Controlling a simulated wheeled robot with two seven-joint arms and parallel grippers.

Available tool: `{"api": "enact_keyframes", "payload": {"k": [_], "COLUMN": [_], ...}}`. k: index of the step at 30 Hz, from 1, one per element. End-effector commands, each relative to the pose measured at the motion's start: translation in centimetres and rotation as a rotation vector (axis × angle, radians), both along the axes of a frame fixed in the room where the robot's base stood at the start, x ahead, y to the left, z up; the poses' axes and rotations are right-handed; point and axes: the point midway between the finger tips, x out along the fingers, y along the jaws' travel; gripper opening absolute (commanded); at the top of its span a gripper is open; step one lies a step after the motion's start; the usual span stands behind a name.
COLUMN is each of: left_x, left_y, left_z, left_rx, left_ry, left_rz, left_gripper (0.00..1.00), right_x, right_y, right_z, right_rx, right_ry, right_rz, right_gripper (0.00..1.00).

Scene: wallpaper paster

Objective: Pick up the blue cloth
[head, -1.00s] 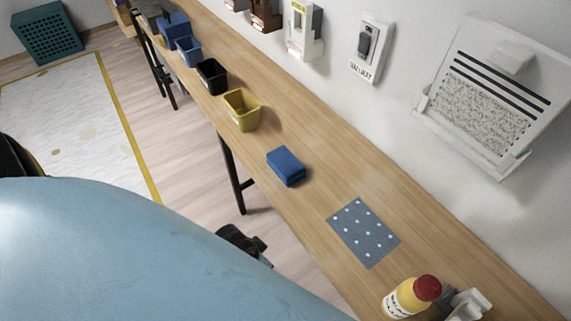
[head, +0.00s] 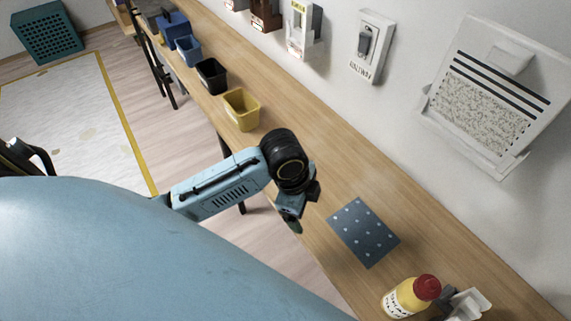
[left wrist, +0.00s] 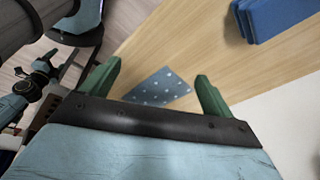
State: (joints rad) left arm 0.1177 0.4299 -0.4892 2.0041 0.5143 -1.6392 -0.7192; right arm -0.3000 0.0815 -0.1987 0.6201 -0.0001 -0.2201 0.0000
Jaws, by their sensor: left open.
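The blue cloth (left wrist: 278,18), a thick folded pad, lies on the wooden bench and shows at the top right of the left wrist view. In the head view my left arm hides it. My left gripper (head: 291,222) points down near the bench's front edge, between the yellow bin and the dotted mat. In the left wrist view my left gripper (left wrist: 158,82) is open, with its two green fingers wide apart and nothing between them. The cloth is beyond the right finger there, apart from it. My right gripper is not in view.
A grey-blue dotted mat (head: 363,232) lies flat on the bench (head: 325,165); it also shows in the left wrist view (left wrist: 158,88). A yellow bottle with a red cap (head: 410,297) stands at the near end. A yellow bin (head: 240,109) and a black bin (head: 211,75) stand farther along.

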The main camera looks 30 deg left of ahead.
Motion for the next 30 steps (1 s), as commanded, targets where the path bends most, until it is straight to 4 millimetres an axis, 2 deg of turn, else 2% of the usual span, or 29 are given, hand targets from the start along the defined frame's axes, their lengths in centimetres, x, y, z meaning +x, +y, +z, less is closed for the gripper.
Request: {"api": "enact_keyframes", "payload": {"k": [1,3,9,12,17,20,27,30], "left_x": [2.1,4.2,9.1,10.5,11.5,11.6,11.6,11.6], "left_y": [1.2,2.8,8.1,10.2,11.9,12.1,12.0,12.0], "left_z": [0.5,1.1,3.9,5.3,6.3,5.2,0.6,-0.8], "left_rx": [0.046,0.096,0.193,0.215,0.225,0.224,0.224,0.224], "left_ry": [-0.004,0.010,0.061,0.079,0.095,0.098,0.097,0.096], "left_rz": [-0.094,-0.226,-0.479,-0.545,-0.594,-0.601,-0.600,-0.601], "left_gripper": [0.87,0.87,0.87,0.87,0.87,0.87,0.87,0.87], "right_x": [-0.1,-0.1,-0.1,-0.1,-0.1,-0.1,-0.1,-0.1], "right_y": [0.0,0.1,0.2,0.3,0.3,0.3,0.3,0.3], "right_z": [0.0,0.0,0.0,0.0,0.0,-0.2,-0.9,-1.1], "right_rx": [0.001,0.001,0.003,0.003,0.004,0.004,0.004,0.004], "right_ry": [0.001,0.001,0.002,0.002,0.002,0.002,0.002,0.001], "right_rz": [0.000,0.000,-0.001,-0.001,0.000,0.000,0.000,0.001], "right_gripper": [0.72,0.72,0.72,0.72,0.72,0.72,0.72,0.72]}}
